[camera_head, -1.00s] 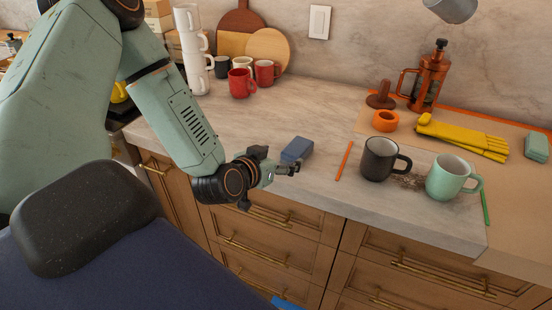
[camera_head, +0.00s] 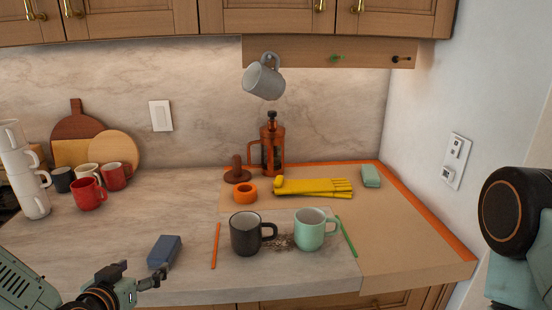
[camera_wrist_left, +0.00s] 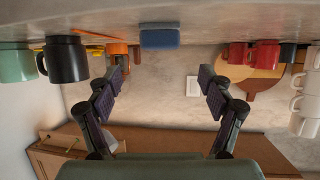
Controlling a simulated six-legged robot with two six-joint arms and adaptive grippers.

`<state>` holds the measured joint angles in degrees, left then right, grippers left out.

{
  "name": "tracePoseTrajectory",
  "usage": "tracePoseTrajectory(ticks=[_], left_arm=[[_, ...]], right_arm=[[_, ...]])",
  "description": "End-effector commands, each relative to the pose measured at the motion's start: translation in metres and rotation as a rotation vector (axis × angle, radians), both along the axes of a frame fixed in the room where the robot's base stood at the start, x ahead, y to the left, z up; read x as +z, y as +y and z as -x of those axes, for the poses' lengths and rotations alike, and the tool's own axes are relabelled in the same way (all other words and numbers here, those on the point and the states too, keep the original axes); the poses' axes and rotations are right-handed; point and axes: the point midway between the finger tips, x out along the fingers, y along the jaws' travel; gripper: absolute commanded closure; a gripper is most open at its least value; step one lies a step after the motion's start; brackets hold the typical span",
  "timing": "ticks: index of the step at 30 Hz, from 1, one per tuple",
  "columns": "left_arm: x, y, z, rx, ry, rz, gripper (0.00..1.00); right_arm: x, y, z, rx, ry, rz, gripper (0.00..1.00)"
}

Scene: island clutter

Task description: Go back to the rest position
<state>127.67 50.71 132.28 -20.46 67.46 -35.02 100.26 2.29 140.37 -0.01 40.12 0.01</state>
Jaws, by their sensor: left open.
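My left gripper (camera_head: 148,277) is at the lower left of the head view, at the counter's front edge. It is open, and no object shows between its fingers. The left wrist view, which is upside down, shows the spread fingers (camera_wrist_left: 160,82) with a gap between them. A blue block (camera_head: 164,252) lies on the counter just beyond the gripper and apart from it; it also shows in the left wrist view (camera_wrist_left: 160,37). My right gripper is not in view; only part of my right arm shows at the right edge.
A black mug (camera_head: 246,234) and a mint mug (camera_head: 311,231) stand near the counter's front. An orange stick (camera_head: 215,246) lies left of them. Red mugs (camera_head: 88,194) and a stack of white mugs (camera_head: 33,200) stand left. A grey mug (camera_head: 263,80) hangs above the French press (camera_head: 272,148).

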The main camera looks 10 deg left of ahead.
Motion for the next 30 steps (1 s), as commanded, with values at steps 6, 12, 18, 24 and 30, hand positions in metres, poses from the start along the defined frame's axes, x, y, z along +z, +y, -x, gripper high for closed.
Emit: tracePoseTrajectory(ticks=[6, 12, 18, 24, 30], left_arm=[[-0.006, 0.002, -0.014, -0.004, 0.002, -0.007, 0.2], [-0.014, 0.003, -0.033, -0.004, 0.002, -0.007, 0.2], [-0.024, 0.005, -0.057, -0.004, 0.001, -0.006, 0.2], [-0.035, 0.008, -0.085, -0.004, -0.001, -0.004, 0.2], [-0.043, 0.01, -0.103, -0.001, 0.001, -0.002, 0.2]], right_arm=[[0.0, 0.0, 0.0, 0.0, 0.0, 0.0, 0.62], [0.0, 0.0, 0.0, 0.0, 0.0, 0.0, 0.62], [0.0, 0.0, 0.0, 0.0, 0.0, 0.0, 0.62], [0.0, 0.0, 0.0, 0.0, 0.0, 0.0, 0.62], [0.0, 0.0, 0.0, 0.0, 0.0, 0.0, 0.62]])
